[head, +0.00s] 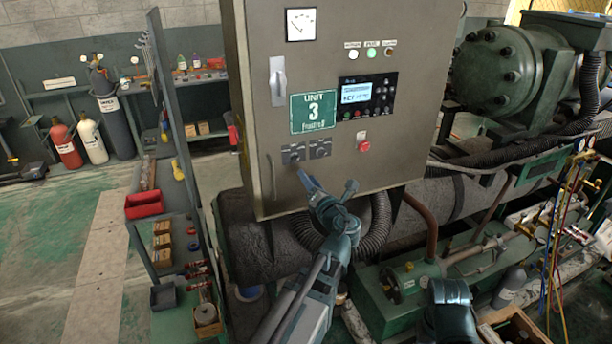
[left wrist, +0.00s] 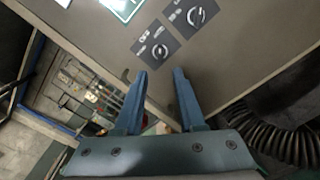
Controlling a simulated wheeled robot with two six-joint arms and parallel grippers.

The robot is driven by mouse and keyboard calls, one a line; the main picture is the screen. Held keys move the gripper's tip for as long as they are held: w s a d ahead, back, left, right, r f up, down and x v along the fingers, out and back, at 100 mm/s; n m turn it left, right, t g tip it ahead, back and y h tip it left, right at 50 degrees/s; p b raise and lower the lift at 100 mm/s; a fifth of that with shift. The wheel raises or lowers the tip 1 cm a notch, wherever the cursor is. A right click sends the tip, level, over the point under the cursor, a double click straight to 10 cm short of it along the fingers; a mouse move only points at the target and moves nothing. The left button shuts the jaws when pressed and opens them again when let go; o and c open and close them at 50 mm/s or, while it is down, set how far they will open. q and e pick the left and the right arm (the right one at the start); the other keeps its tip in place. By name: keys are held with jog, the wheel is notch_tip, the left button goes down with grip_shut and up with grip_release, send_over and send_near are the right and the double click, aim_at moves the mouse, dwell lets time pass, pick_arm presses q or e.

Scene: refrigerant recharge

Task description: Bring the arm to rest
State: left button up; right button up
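My left arm comes up from the bottom of the head view, with its left gripper (head: 327,182) in front of the lower part of the grey control cabinet (head: 265,110). In the left wrist view the two blue fingers of the left gripper (left wrist: 160,74) stand apart with nothing between them. Their tips are below the two rotary switches (left wrist: 160,51) on the cabinet face; the wrist view does not show contact. My right gripper is not in view.
Black corrugated hose (head: 375,230) hangs below the cabinet. Green machinery (head: 400,300) and gauge hoses (head: 560,220) fill the right side. A shelf with a red bin (head: 144,205) and small boxes stands left. The floor (head: 60,250) at far left is clear.

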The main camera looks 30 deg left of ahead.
pick_arm(q)
jog(key=shift+s+d, duration=0.15)
dwell(0.4)
jog(key=s+d+f+n+g+h, duration=0.6)
jog(key=d+f+n, duration=0.65)
jog(key=n, duration=0.55)
jog(key=s+d+f+n+g+h, duration=0.3)
jog(key=s+d+f+n, duration=0.1)
jog(key=s+d+n, duration=0.2)
jog(key=s+d+f+n+g+h, duration=0.3)
jog(key=s+d+f+n, duration=0.2)
jog(key=s+d, duration=0.4)
jog(key=shift+d+f+n, duration=0.2)
jog(key=shift+d+n, duration=0.5)
jog(key=shift+d, duration=0.45)
